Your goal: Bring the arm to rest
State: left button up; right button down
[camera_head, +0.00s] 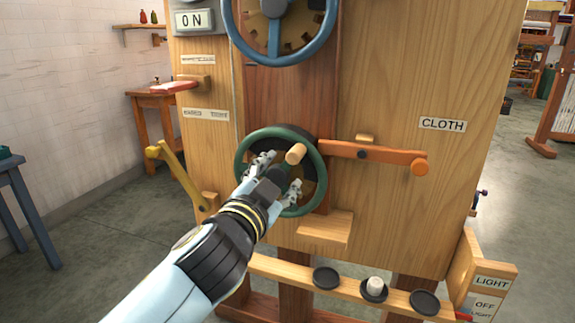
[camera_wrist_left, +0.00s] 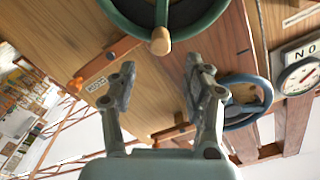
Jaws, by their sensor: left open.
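My left arm reaches up from the lower left in the head view. Its gripper (camera_head: 278,172) is in front of the green handwheel (camera_head: 319,160), with the fingers spread. The wheel's pale wooden knob (camera_head: 296,153) shows just above and beside the fingers. In the left wrist view the two fingers (camera_wrist_left: 160,75) stand apart with only wooden panel between them. The knob (camera_wrist_left: 160,42) and part of the green wheel (camera_wrist_left: 202,30) lie beyond the fingertips there. I see no grip on the wheel; whether a finger touches it, I cannot tell. My right gripper is not in view.
The wooden panel (camera_head: 400,80) carries a blue wheel (camera_head: 278,58), an orange lever (camera_head: 375,152) at right and a yellow lever (camera_head: 178,172) at left. Below, a ledge (camera_head: 290,270) holds several black discs, one bearing a white piece (camera_head: 375,284). Floor at left (camera_head: 110,255) is clear.

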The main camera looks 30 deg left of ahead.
pick_arm(q)
jog(key=shift+s+d, duration=0.15)
jog(key=shift+s, duration=0.55)
jog(key=s+f+g+h, duration=0.1)
jog(key=s+f+g, duration=0.1)
jog(key=f, duration=0.8)
jog(key=s+f+g, duration=0.2)
jog(key=f+g, duration=0.1)
jog(key=f, duration=0.8)
jog(key=s+a+f+n+g+h, duration=0.1)
jog(key=s+f+g, duration=0.1)
jog(key=s+f, duration=0.55)
jog(key=s+f+g, duration=0.2)
jog(key=s+f, duration=0.2)
jog(key=f, duration=0.6)
jog(key=s+f+n+g, duration=0.1)
jog(key=s+f, duration=0.4)
jog(key=s, duration=0.5)
jog(key=s+f+n+g, duration=0.1)
jog(key=s+f+g, duration=0.3)
jog(key=s, duration=0.6)
jog(key=s+a+f+g+h, duration=0.1)
jog(key=s+f+g, duration=0.1)
jog(key=s+f, duration=0.5)
jog(key=s, duration=0.3)
jog(key=shift+s+n+g, duration=0.3)
jog(key=shift+n+g, duration=0.1)
jog(key=shift+a, duration=0.1)
jog(key=shift+c, duration=0.2)
